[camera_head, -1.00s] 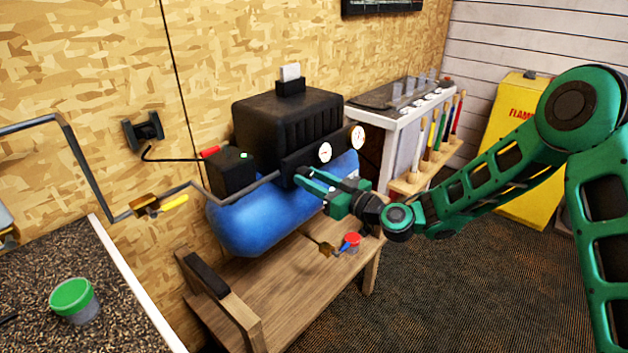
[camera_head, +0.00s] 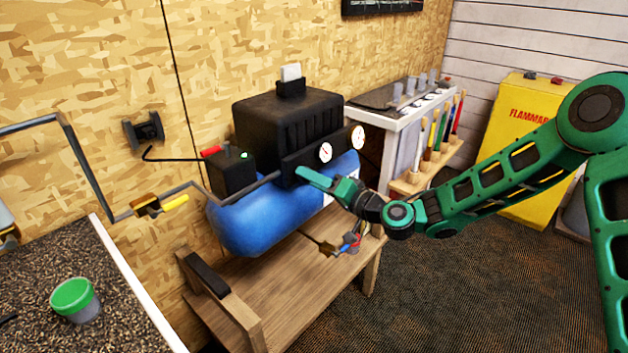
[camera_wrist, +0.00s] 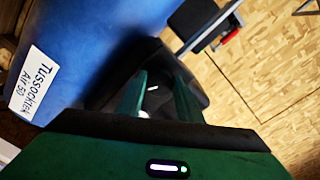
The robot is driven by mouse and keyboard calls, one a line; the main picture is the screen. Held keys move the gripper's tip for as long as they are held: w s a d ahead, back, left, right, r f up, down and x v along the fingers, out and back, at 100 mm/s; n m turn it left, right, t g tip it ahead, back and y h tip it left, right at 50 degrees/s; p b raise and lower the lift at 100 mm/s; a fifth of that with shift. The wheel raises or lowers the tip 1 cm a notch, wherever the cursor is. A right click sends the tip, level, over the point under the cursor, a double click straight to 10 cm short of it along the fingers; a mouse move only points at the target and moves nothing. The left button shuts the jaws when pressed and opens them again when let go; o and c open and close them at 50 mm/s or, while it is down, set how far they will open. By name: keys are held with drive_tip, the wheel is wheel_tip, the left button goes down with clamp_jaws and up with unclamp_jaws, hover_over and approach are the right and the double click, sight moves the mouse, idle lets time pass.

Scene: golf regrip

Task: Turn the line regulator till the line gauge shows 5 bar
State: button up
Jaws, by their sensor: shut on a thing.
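The blue compressor (camera_head: 270,220) with its black top stands on a wooden bench. Two white round gauges, one nearer (camera_head: 325,152) and one farther right (camera_head: 358,137), sit on its black front panel. Their needles are too small to read, and I cannot tell which is the line gauge. My gripper (camera_head: 300,174) is at the panel, below and left of the nearer gauge. In the wrist view its two green fingers (camera_wrist: 158,98) are closed on a dark round knob, the regulator (camera_wrist: 155,88), mostly hidden by the fingers in the head view.
A pipe with a yellow-handled valve (camera_head: 147,205) runs along the wall into the panel. A yellow cabinet (camera_head: 520,150) stands behind my arm.

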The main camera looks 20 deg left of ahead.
drive_tip(key=m, duration=0.6)
drive_tip(key=shift+w+d, duration=0.1)
drive_tip(key=shift+w, duration=0.1)
idle(0.4)
drive_tip(key=o, duration=1)
drive_tip(key=shift+o, duration=0.2)
drive_tip(key=shift+s, duration=0.1)
drive_tip(key=v, duration=1)
drive_tip(key=shift+d, duration=0.35)
